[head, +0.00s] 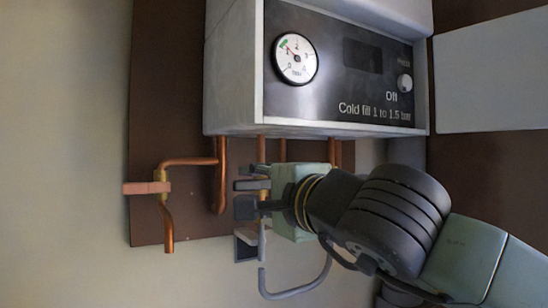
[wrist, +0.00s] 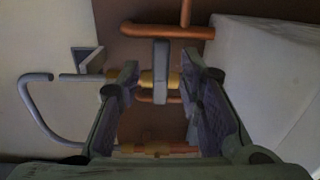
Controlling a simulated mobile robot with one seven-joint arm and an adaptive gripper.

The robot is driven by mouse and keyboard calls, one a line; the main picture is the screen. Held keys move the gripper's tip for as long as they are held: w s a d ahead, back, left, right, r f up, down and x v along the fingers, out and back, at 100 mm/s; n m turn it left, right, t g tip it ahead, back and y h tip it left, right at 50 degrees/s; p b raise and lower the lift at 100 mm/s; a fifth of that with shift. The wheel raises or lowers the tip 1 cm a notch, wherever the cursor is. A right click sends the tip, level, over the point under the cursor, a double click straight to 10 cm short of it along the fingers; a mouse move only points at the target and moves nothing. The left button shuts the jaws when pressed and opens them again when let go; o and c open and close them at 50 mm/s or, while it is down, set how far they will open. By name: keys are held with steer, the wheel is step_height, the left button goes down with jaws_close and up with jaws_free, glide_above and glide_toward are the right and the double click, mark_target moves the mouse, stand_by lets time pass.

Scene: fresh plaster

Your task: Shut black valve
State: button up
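The valve with a dark grey lever handle (wrist: 161,72), which I take for the black valve, is on a brass body (wrist: 147,79) in the wrist view. My gripper (wrist: 163,80) is open, with one finger on each side of this handle and a visible gap to both. In the head view my gripper (head: 246,194) reaches left under the boiler, in front of the pipes. It hides much of the valve there. Whether the fingers are deep enough to be level with the handle is hard to tell.
The white boiler (head: 330,128) with gauge (head: 295,58) and knob (head: 404,83) hangs just above my arm. A salmon-handled valve (head: 147,188) is at left on copper pipe (head: 168,225). A grey hose (head: 295,291) curves below my gripper. The plaster wall at far left is clear.

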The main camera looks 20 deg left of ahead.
steer(key=v, duration=0.9)
steer(key=shift+s+d, duration=0.2)
steer(key=shift+d, duration=0.05)
